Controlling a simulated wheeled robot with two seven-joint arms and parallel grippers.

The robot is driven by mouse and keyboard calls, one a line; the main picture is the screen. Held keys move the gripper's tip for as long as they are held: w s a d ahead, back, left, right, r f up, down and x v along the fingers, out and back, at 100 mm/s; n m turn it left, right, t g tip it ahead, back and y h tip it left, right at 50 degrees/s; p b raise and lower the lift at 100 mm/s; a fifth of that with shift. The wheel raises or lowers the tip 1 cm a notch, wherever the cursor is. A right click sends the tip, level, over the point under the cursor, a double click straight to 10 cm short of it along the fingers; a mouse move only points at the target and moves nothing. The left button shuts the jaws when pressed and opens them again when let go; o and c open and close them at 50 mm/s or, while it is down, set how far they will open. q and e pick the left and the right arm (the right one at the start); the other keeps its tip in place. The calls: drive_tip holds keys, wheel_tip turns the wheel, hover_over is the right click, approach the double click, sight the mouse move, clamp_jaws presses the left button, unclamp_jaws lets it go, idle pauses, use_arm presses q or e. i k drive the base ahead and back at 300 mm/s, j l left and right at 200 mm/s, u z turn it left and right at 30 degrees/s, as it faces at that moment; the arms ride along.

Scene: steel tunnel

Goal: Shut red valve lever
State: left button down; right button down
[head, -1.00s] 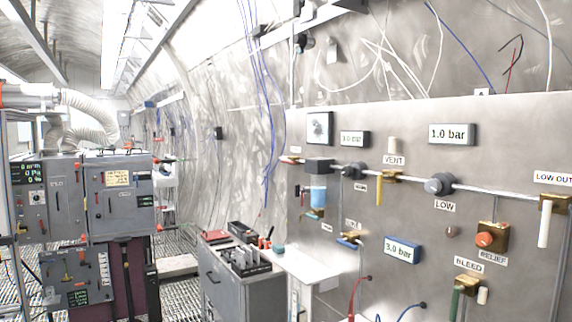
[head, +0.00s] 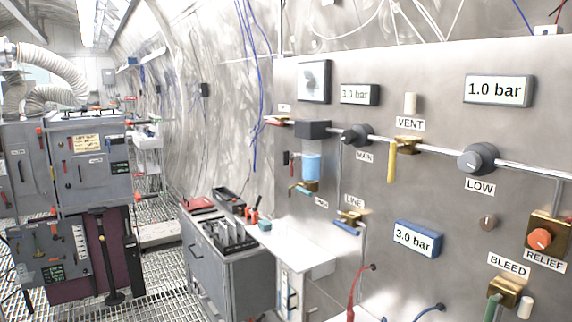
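On the grey wall panel, a small valve with a red lever (head: 277,121) sits at the left end of the steel pipe. The lever looks roughly level, but it is too small to tell its exact angle. Its label above is too small to read. Other levers on the panel are a yellow lever (head: 392,161) hanging down under VENT, a blue lever (head: 346,229) under LINE, and a green lever (head: 491,309) at BLEED. Neither of my grippers is in view.
A grey drawer cabinet (head: 228,272) with tools on top and a white bench (head: 300,249) stand below the panel's left part. A red hose (head: 353,290) hangs from the panel. Grey equipment cabinets (head: 85,165) stand at the left. Grated floor (head: 170,270) shows between.

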sight(274, 123)
drive_tip(key=i+j, duration=0.3)
drive_tip(key=i+j+z, duration=0.15)
drive_tip(key=j, duration=0.25)
drive_tip(key=i+j, duration=0.35)
drive_tip(key=i+j+z, duration=0.15)
drive_tip(key=i+j, duration=0.4)
drive_tip(key=j, duration=0.25)
drive_tip(key=i+j+z, duration=0.15)
drive_tip(key=j, duration=0.25)
drive_tip(key=i+j, duration=0.35)
drive_tip(key=i+j+z, duration=0.1)
drive_tip(key=j, duration=0.7)
drive_tip(key=j+z, duration=0.1)
drive_tip(key=j, duration=0.75)
